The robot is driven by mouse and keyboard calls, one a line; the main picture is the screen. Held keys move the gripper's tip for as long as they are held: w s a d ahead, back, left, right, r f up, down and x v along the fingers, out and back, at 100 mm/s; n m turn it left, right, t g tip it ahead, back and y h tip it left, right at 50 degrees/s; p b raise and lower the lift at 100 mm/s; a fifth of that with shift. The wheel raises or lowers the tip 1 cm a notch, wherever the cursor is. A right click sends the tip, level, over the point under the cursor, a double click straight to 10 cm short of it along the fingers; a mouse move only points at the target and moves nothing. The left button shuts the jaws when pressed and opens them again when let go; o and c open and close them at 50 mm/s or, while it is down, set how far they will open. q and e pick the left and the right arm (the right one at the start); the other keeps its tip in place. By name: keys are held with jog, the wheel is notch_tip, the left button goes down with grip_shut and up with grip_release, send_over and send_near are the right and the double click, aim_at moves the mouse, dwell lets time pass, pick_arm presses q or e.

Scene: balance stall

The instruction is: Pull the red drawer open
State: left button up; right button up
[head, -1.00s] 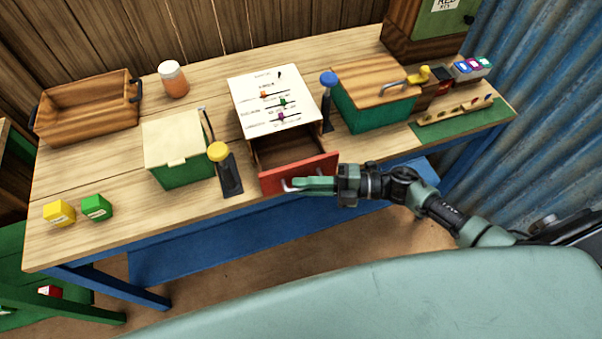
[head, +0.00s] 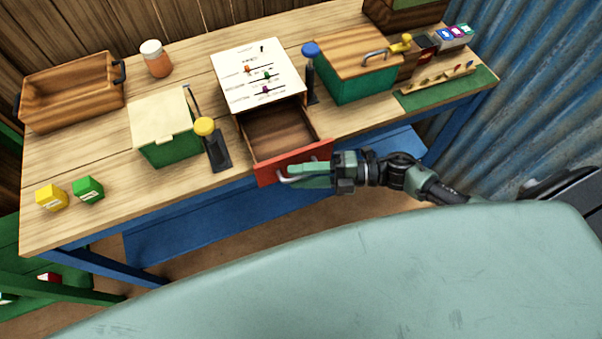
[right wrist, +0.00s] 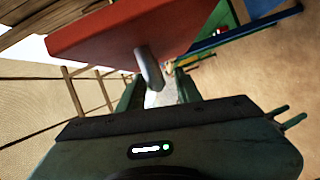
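The red drawer (head: 262,172) sticks out of the white-topped cabinet (head: 232,72) on the workbench. It is well open, and its brown wooden inside (head: 275,133) looks empty. Its grey bar handle (head: 286,180) is on the red front. My right gripper (head: 305,171) is at the handle, in front of the drawer. In the right wrist view the handle (right wrist: 150,70) lies between the two fingers (right wrist: 160,88), below the red front (right wrist: 115,30); the gripper looks shut on it. The exact contact is partly hidden. My left gripper is not in view.
A green box with a cream lid (head: 165,135) and a yellow-knobbed lever (head: 212,145) stand left of the drawer. A blue-knobbed lever (head: 311,75) and a wooden-lidded green box (head: 355,82) stand right.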

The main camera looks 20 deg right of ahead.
jog(key=shift+s+d+f, duration=0.1)
jog(key=shift+d, duration=0.2)
jog(key=b+v, duration=0.2)
jog(key=v, duration=0.5)
jog(key=shift+b, duration=0.3)
jog(key=shift+d, duration=0.1)
